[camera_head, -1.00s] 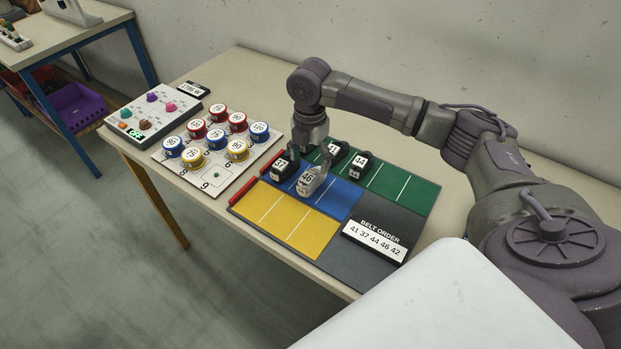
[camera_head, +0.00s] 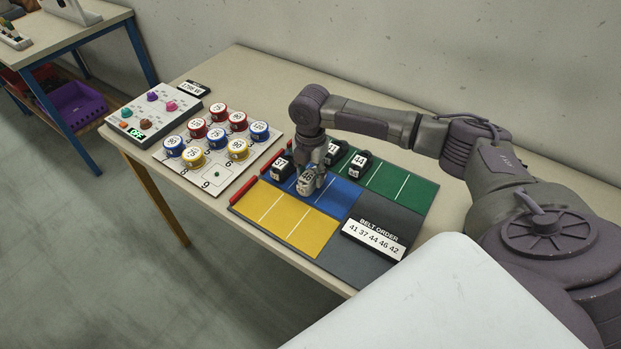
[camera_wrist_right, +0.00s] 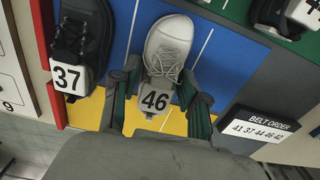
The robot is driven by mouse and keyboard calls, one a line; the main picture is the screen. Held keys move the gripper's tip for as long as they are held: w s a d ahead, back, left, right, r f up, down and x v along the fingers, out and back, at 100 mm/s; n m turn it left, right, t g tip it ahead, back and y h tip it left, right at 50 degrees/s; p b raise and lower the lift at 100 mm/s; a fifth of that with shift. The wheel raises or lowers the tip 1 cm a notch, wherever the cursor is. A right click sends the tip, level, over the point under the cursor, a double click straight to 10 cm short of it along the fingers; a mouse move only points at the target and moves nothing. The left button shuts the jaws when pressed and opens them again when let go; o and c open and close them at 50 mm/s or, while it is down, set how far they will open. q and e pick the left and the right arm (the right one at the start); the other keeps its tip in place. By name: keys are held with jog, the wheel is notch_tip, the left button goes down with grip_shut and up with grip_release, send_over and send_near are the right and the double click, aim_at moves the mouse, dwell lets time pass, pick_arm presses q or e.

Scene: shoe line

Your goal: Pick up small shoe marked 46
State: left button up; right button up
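The small shoe marked 46 (camera_head: 306,182) is light grey-white with a white number block at its heel. It sits on the blue section of the mat (camera_head: 340,199). In the right wrist view the shoe (camera_wrist_right: 165,50) lies with its heel between the two fingers of my right gripper (camera_wrist_right: 160,88). The fingers stand on either side of the heel, and a gap shows on the right side. My right gripper (camera_head: 314,165) also shows in the head view, low over the shoe and partly hiding it. My left gripper is not in view.
A black shoe marked 37 (camera_head: 282,168) stands close left of the gripper. Black shoes marked 41 (camera_head: 333,152) and 44 (camera_head: 359,164) stand behind on green. The belt order sign (camera_head: 374,240) lies at the front right. The yellow section (camera_head: 290,222) is empty.

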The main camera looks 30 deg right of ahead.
jog(key=shift+c, duration=1.4)
jog(key=shift+r, duration=0.2)
